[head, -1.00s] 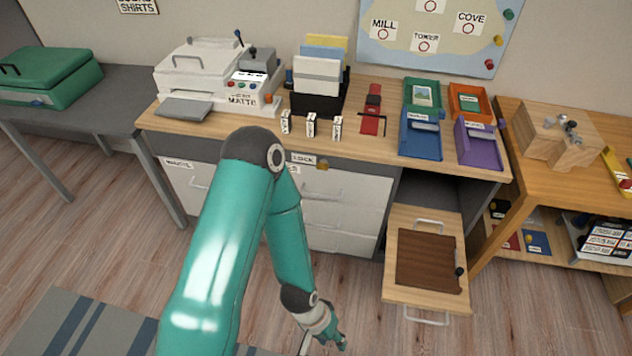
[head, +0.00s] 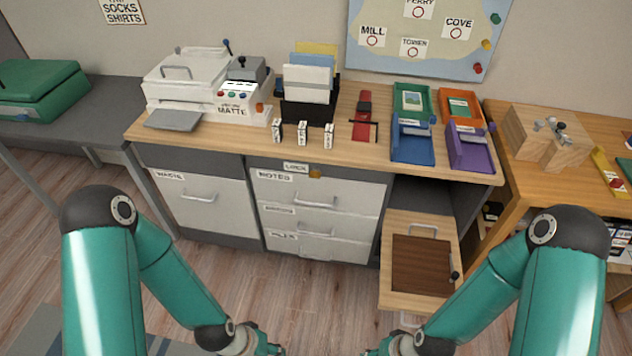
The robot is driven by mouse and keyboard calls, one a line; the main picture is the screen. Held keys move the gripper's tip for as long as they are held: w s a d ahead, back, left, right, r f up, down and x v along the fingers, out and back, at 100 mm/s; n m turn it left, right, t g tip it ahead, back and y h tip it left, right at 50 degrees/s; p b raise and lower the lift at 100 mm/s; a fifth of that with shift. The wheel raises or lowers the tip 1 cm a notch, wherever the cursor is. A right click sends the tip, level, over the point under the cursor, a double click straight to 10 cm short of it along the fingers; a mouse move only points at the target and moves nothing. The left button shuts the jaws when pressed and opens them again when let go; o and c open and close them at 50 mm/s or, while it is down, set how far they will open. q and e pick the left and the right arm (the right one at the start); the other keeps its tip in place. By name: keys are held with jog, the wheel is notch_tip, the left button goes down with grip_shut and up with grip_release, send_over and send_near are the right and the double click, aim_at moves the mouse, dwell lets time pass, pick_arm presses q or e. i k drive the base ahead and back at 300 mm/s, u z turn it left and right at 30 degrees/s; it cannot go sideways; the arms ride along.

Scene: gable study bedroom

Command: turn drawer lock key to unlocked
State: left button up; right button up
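A small brass-orange lock key (head: 315,173) sits on the desk's front edge strip, just right of the white LOCK label (head: 295,168). It is too small to tell which way it is turned. Below it is a white drawer unit (head: 318,204) with labelled, closed drawers; the top label reads NOTES. My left gripper (head: 272,350) is low at the bottom edge, well below and in front of the drawers. My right gripper (head: 372,352) is also at the bottom edge, to its right. Both are partly cut off, so their opening does not show. Neither touches the lock.
The desk top (head: 215,135) holds a printer (head: 205,82), a file holder (head: 309,105), small white blocks and coloured trays. The floor before the white drawers is clear.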

aim_at(315, 172)
jog(key=u, duration=1.9)
jog(key=i, duration=0.1)
jog(key=z, duration=3.35)
jog(key=k, duration=0.75)
jog(key=u, duration=1.15)
jog(key=i, duration=0.95)
jog(key=u, duration=0.1)
